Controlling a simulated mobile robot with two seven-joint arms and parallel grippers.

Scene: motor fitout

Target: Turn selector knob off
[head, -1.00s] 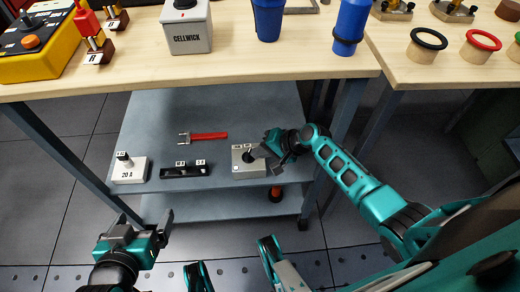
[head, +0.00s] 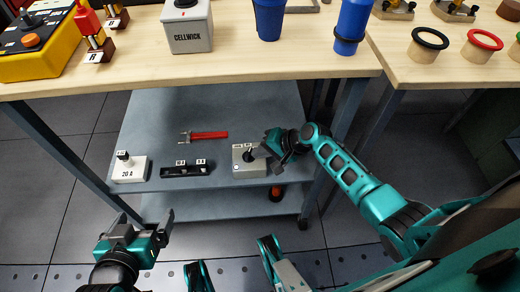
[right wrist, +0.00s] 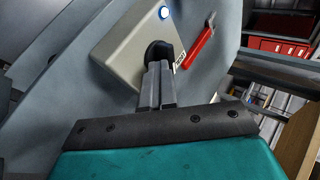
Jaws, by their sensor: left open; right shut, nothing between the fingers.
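The selector knob (right wrist: 158,52) is black and sits on a pale grey box (right wrist: 118,50). In the head view the box (head: 240,170) stands at the right of the lower shelf, with the small dark knob (head: 248,156) on top. A round light (right wrist: 164,12) on the box glows white-blue. My right gripper (right wrist: 155,72) is shut with nothing between its fingers; its tips are against or just beside the knob and hide part of it. In the head view it (head: 257,153) reaches in from the right. My left gripper (head: 146,222) is open and empty, in front of the shelf.
The lower shelf (head: 215,110) also holds a red-handled tool (head: 208,135), a black two-switch strip (head: 187,169) and a white 20 A box (head: 130,172). The wooden tabletop (head: 240,65) overhangs the shelf's back. A table leg (head: 345,115) stands right of the box.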

